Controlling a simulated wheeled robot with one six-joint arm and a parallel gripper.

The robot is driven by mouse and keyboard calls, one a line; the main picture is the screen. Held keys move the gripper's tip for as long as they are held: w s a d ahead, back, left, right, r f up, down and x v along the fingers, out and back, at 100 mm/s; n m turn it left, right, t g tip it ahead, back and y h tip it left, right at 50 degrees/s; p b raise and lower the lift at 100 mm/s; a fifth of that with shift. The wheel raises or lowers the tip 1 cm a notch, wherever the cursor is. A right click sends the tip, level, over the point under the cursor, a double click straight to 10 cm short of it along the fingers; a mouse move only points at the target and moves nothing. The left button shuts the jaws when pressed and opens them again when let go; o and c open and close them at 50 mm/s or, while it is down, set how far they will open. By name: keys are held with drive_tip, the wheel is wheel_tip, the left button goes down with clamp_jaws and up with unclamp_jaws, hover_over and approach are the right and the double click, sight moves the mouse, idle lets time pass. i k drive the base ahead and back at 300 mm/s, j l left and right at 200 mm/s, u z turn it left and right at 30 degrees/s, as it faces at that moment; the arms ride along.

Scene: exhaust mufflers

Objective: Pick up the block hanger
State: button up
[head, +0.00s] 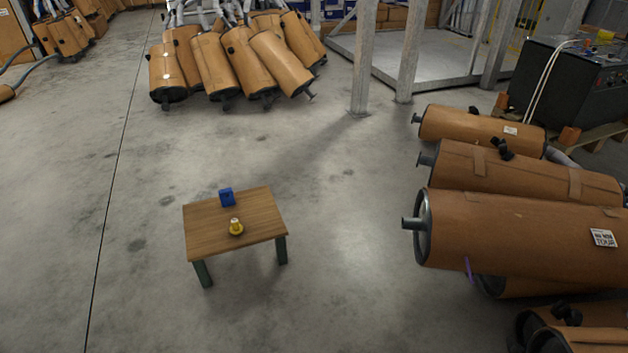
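A small wooden table (210,228) with dark green legs stands on the concrete floor, left of centre in the head view. A small blue block-shaped object (227,197) stands upright near its back edge, with a dark mark on its front. A small yellow object with a round base and a pale top (236,227) sits in front of it, near the table's middle. The two are apart. The blue one looks most like the block hanger, but its details are too small to be sure. My gripper is not in view.
Large brown mufflers (515,230) lie stacked at the right. More mufflers (235,65) lean together at the back. Metal posts (364,55) and a dark machine (570,85) stand at the back right. The floor around the table is clear.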

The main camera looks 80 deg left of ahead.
sight(226, 195)
drive_tip(key=u, duration=3.25)
